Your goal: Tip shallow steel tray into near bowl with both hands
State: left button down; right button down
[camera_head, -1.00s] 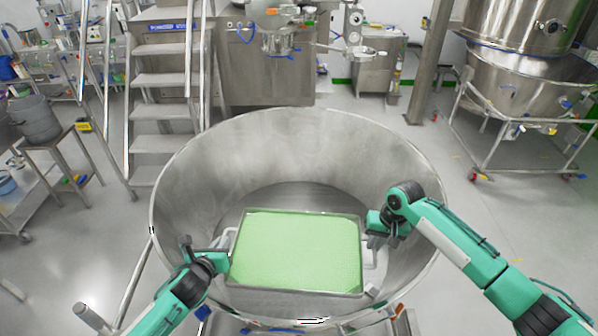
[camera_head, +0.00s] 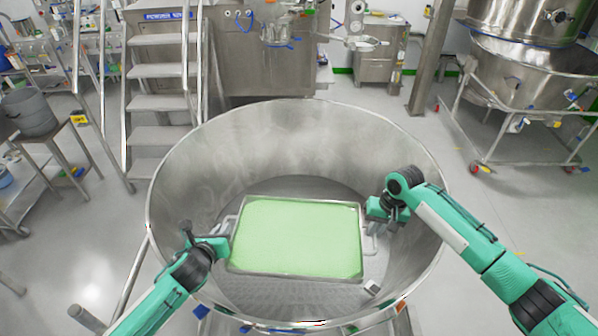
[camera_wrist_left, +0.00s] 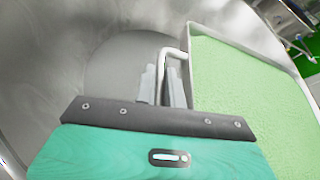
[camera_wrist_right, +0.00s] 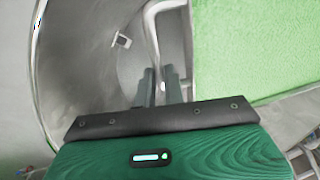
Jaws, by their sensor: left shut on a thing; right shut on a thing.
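The shallow steel tray (camera_head: 247,269) is spread with pale green granules (camera_head: 298,238) and is held over the near bowl (camera_head: 290,125), a large round steel vessel. My left gripper (camera_head: 226,243) is shut on the tray's left handle; the wire handle (camera_wrist_left: 172,52) runs between its fingers in the left wrist view. My right gripper (camera_head: 371,222) is shut on the tray's right handle; that handle (camera_wrist_right: 152,30) shows in the right wrist view. The granules still cover the tray. The bowl's floor (camera_head: 300,298) is bare where it shows; the tray hides part of it.
Steel stairs (camera_head: 157,102) stand behind the bowl at the left. A side table with a grey bucket (camera_head: 28,112) is at far left. A large steel vessel on a wheeled frame (camera_head: 530,80) stands at back right. Open floor (camera_head: 500,210) lies right of the bowl.

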pick_arm(q)
jog(key=shift+w+a+r+g, duration=0.2)
jog(key=shift+r+g, duration=0.3)
pick_arm(e)
jog(key=shift+w+r+g, duration=0.15)
jog(key=shift+r+g, duration=0.35)
pick_arm(q)
jog(key=shift+s+r, duration=0.1)
pick_arm(e)
jog(key=shift+d, duration=0.1)
pick_arm(q)
jog(key=shift+r+g, duration=0.3)
jog(key=shift+r, duration=0.15)
pick_arm(e)
jog(key=shift+r+g, duration=0.3)
jog(key=shift+r, duration=0.1)
pick_arm(q)
jog(key=shift+r+g, duration=0.1)
jog(key=shift+g, duration=0.3)
pick_arm(e)
jog(key=shift+r+g, duration=0.25)
jog(key=shift+g, duration=0.15)
